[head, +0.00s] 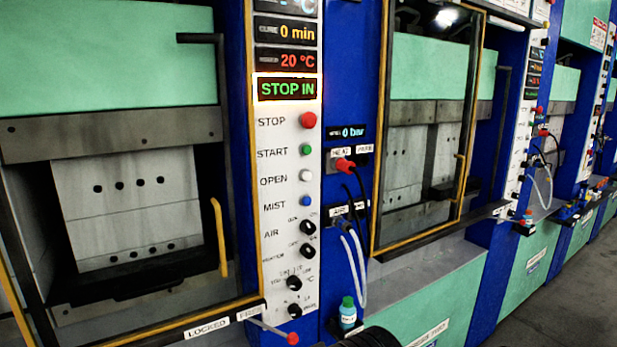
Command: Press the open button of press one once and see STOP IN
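The nearest press has a light control panel (273,222) at the picture's centre left. Its open button (306,176) is white, beside the word OPEN. The red stop button (308,120) and green start button (306,150) sit above it, and the blue mist button (306,201) below. The display (287,89) above the buttons reads STOP IN in green letters, with a bright glow around it. No number naming this press is readable.
The nearest press's chamber (125,195) is at left, with a yellow handle (219,237) on its frame. A red-tipped lever (291,338) juts out below the panel. A teal-capped bottle (347,313) and hoses hang to its right. More presses recede right; grey floor (570,295) is clear.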

